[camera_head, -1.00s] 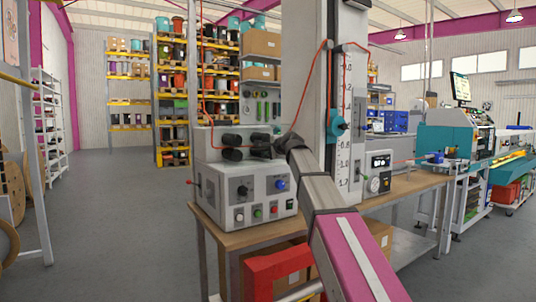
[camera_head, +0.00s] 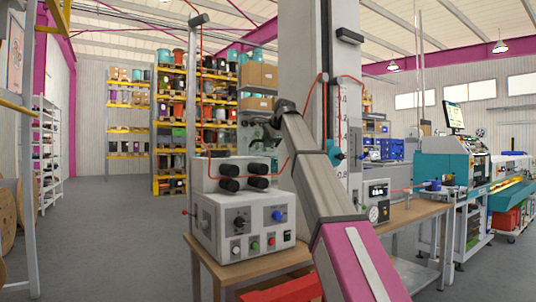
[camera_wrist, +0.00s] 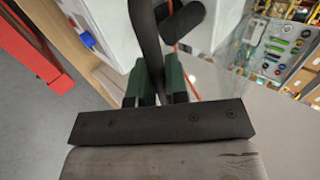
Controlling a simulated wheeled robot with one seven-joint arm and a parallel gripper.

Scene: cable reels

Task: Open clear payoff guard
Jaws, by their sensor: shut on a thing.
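In the head view my gripper (camera_head: 268,132) is small and dark, at the end of my arm, above the black rollers (camera_head: 258,175) of the grey payoff unit (camera_head: 240,217). In the wrist view its two green fingers (camera_wrist: 158,86) are shut on a black bar (camera_wrist: 148,40), which appears to be the guard's handle. The clear guard itself is hard to make out; a faint see-through sheet (camera_wrist: 232,75) shows right of the fingers. How the bar joins it cannot be seen.
The payoff unit stands on a wooden bench (camera_head: 215,266). A tall grey column (camera_head: 302,80) with a scale rises behind my arm. Red wire (camera_head: 209,100) runs over the unit. A red frame (camera_head: 285,290) is at the bench front. Open floor lies left.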

